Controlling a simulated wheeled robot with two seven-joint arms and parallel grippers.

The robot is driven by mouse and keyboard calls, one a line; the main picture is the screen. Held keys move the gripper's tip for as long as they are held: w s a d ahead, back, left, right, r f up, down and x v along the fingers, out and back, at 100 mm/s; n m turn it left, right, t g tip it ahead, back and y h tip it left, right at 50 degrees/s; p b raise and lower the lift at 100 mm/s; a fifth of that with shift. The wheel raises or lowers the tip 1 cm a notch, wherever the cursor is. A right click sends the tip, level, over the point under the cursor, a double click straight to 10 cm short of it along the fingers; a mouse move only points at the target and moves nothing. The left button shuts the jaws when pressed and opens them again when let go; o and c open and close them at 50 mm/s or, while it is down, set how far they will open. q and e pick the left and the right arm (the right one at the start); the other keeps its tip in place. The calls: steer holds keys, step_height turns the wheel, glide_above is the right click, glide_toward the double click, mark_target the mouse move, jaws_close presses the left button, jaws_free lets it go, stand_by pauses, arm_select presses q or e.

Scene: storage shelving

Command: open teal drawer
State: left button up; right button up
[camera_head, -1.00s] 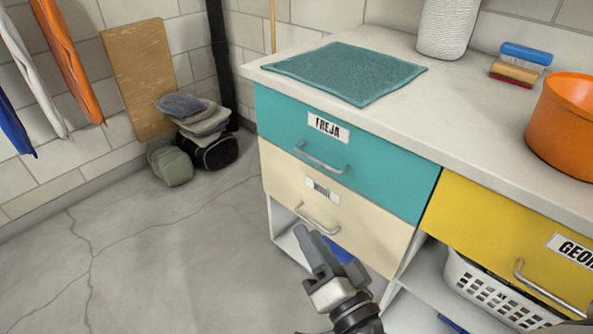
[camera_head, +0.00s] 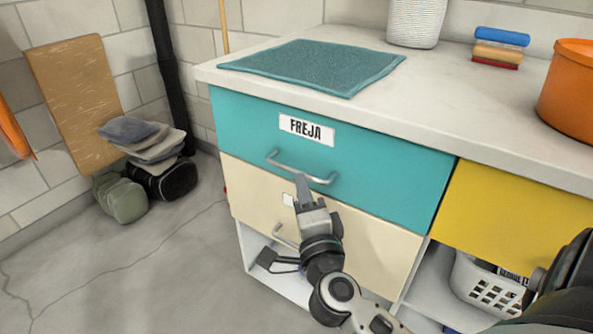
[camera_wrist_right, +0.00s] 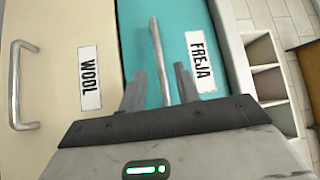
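The teal drawer (camera_head: 370,165) has a FREJA label and a silver bar handle (camera_head: 322,180). Its front is flush with the cabinet, so it is shut. My right gripper (camera_head: 302,178) is at the handle, its fingertips near the bar's middle. In the right wrist view, the gripper (camera_wrist_right: 159,72) is open. The handle (camera_wrist_right: 157,50) runs between its two spread fingers, with a gap on each side. The teal front (camera_wrist_right: 180,20) lies behind it. I cannot tell whether a finger touches the bar. My left gripper is not in view.
A cream drawer (camera_head: 375,250) labelled WOOL (camera_wrist_right: 90,78) sits directly below, with its own handle (camera_wrist_right: 15,85). A yellow drawer (camera_head: 515,215) is at the right. A teal cloth (camera_head: 315,66) and an orange pot (camera_head: 575,95) are on the worktop.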

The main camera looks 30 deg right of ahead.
mark_target(297, 170)
steer(key=x, duration=0.6)
jaws_close()
